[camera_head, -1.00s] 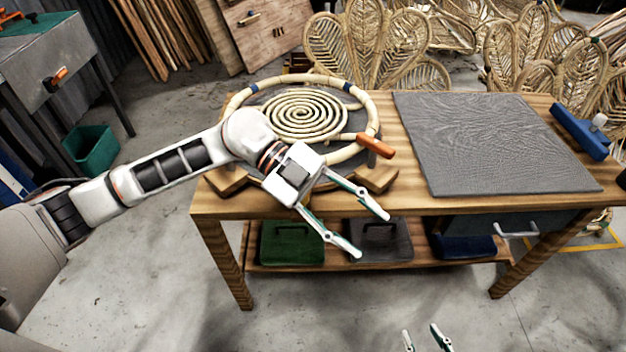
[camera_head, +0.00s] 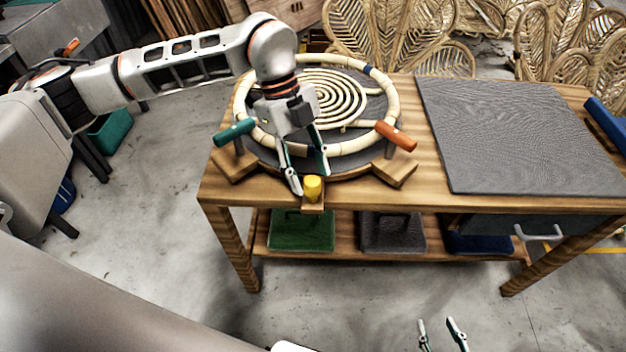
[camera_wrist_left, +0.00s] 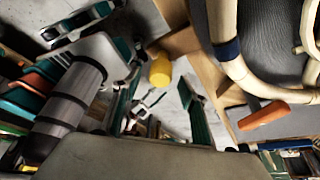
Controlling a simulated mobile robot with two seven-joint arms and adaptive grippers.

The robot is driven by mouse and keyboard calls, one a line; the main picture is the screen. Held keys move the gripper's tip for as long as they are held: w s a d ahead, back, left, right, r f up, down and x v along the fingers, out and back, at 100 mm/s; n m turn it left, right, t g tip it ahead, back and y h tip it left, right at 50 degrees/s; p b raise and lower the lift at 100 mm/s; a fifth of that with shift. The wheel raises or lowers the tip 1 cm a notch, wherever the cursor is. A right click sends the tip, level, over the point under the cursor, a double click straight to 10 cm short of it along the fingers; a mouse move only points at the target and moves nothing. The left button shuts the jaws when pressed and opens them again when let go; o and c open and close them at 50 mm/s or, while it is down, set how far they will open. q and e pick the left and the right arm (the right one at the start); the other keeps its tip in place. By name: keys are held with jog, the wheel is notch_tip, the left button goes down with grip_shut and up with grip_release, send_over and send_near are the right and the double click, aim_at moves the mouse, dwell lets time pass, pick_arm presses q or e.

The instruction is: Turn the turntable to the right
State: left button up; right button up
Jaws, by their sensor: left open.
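The turntable (camera_head: 369,108) is a round dark disc on a wooden base, carrying a rattan ring (camera_head: 391,98) and a pale spiral (camera_head: 322,97). An orange handle (camera_head: 397,136) sticks out at its right, a green handle (camera_head: 235,132) at its left. A yellow knob (camera_head: 313,187) stands at the front of the base. My left gripper (camera_head: 308,178) is open, pointing down at the turntable's front edge near the knob. The left wrist view shows the knob (camera_wrist_left: 160,70) between the fingers' directions and the orange handle (camera_wrist_left: 263,115) to the right. My right gripper (camera_head: 437,321) is open and empty at the bottom.
The wooden workbench (camera_head: 425,190) has a grey mat (camera_head: 520,135) on its right and a blue tool (camera_head: 606,122) at the far right. Green (camera_head: 302,232) and grey (camera_head: 392,233) cases sit on the lower shelf. Rattan chairs stand behind.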

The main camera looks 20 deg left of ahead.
pick_arm(q)
jog(key=shift+x, duration=1.3)
jog(key=shift+d, duration=0.1)
pick_arm(e)
jog(key=shift+s+f, duration=0.1)
pick_arm(q)
grip_shut()
pick_arm(e)
jog(key=shift+w+r, duration=0.3)
jog(key=shift+w, duration=0.2)
pick_arm(q)
jog(key=shift+d, duration=0.1)
pick_arm(e)
jog(key=shift+d, duration=0.1)
